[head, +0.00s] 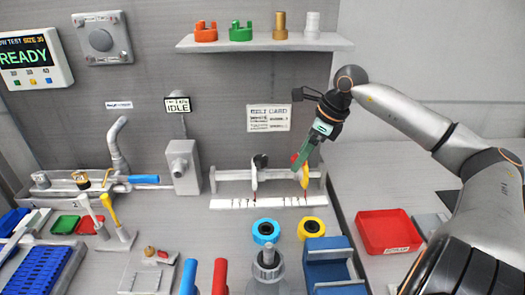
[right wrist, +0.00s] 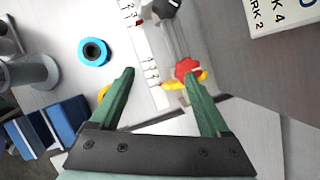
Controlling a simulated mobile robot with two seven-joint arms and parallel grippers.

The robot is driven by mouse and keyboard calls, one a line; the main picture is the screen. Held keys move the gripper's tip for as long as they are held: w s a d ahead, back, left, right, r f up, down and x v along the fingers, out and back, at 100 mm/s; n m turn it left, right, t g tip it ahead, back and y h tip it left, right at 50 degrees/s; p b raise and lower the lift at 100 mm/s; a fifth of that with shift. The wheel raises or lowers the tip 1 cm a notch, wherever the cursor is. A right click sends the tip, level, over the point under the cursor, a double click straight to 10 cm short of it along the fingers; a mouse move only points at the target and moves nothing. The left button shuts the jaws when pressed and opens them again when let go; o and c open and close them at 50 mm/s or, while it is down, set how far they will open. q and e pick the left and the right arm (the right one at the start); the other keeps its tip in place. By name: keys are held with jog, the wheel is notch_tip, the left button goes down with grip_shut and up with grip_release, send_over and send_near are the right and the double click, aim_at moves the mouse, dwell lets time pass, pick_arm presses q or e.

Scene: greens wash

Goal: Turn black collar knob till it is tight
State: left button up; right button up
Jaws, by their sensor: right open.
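The black collar knob (head: 260,161) sits on a collar on the horizontal rail (head: 232,176) above a white scale strip. It also shows at the top of the right wrist view (right wrist: 165,8), partly cut off. A red knob (right wrist: 186,68) with a yellow collar (head: 305,176) is on the same rail to its right. My right gripper (head: 302,162) has green fingers and is open, reaching down over the red knob's end of the rail. In the right wrist view the black knob lies beyond the fingertips, apart from them. I cannot tell whether the fingers touch the red knob. My left gripper is not in view.
Blue (head: 266,231) and yellow (head: 311,228) rings lie in front of the scale strip (head: 250,203). A blue block (head: 330,262) and a red tray (head: 388,231) stand at front right. A shelf (head: 265,44) overhangs behind. A grey post unit (head: 185,167) stands left of the rail.

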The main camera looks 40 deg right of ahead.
aim_at(261, 158)
jog(key=w+a+p, duration=0.1)
jog(key=w+p, duration=0.1)
jog(key=w, duration=0.1)
jog(key=w+a+p, duration=0.3)
jog(key=w+p, duration=0.1)
jog(key=w, duration=0.1)
jog(key=shift+w+a+r, duration=0.15)
jog(key=shift+w, duration=0.2)
jog(key=shift+x, duration=0.8)
jog(key=shift+w+f, duration=0.1)
jog(key=shift+f, duration=0.75)
grip_shut()
